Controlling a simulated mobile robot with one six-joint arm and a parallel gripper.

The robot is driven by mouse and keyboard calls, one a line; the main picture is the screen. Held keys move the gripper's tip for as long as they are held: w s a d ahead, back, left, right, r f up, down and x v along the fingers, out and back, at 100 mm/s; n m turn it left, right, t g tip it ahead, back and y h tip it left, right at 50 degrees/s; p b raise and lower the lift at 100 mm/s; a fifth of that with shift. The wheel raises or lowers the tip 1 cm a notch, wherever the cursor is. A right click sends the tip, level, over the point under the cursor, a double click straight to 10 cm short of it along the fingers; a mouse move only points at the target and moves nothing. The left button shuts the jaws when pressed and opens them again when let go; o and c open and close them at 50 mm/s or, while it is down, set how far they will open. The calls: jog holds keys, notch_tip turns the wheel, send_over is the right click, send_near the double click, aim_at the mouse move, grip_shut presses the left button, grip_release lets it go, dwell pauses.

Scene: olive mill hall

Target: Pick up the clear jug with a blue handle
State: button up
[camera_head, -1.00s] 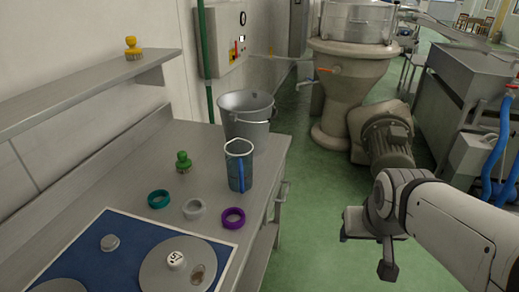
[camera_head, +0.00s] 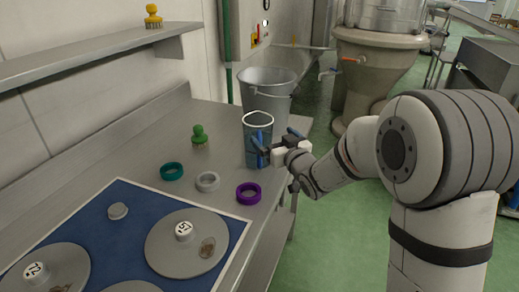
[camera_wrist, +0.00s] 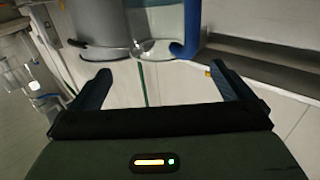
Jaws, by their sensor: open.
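The clear jug (camera_head: 256,132) with a blue handle stands upright on the steel bench near its right edge, in front of the bucket. My gripper (camera_head: 266,150) is open at the jug's near right side, and its fingers overlap the handle in the head view. In the wrist view the clear jug (camera_wrist: 155,18) and its blue handle (camera_wrist: 190,32) show at the top, beyond the two spread fingers (camera_wrist: 160,80). There the space between the fingers looks empty. Part of the jug's handle is hidden behind my gripper in the head view.
A metal bucket (camera_head: 268,88) stands close behind the jug. A green brush (camera_head: 199,136), a teal ring (camera_head: 172,171), a white ring (camera_head: 208,181) and a purple ring (camera_head: 248,194) lie left and in front. A steel shelf (camera_head: 90,56) overhangs the bench's left side.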

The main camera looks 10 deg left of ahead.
aim_at(264, 127)
jog(key=p+x, duration=0.1)
jog(key=x, duration=0.6)
jog(key=shift+w+a+r, duration=0.1)
jog(key=shift+a+r, duration=0.05)
jog(key=shift+c, duration=0.2)
jog(key=c, duration=1.9)
jog(key=shift+r, duration=0.1)
jog(key=shift+c, duration=0.2)
